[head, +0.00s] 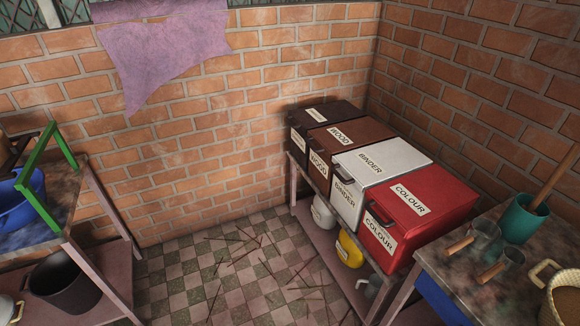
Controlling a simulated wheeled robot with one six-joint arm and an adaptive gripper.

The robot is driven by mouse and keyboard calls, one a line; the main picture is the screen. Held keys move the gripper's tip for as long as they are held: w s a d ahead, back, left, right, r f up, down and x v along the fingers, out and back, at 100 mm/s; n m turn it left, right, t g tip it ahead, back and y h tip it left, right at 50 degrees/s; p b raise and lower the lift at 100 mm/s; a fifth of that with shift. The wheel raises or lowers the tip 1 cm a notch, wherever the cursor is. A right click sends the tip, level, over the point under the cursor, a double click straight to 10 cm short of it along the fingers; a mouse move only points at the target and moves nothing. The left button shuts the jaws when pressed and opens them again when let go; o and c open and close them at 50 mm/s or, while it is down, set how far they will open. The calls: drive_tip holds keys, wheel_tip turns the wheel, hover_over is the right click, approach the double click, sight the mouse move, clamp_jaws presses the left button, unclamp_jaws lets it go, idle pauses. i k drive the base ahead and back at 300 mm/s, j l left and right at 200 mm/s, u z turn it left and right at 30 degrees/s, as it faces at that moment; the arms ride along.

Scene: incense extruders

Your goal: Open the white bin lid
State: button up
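The white bin (349,208) stands on a low shelf rack against the right brick wall. Its lid (381,160) is shut and carries a "BINDER" label. A second "BINDER" label is on its front, and a dark handle (343,173) sits at the lid's front edge. The bin stands between the brown "WOOD" bin (345,136) and the red "COLOUR" bin (428,205). My gripper is not in view.
A darker bin (322,116) stands at the far end of the row. The checkered floor (188,272) before the rack has scattered sticks (240,247). A work table (455,272) with a teal pot (520,222) is at right; shelving (110,270) stands at left.

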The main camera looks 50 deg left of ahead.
sight(366, 167)
drive_tip(key=u, duration=1.15)
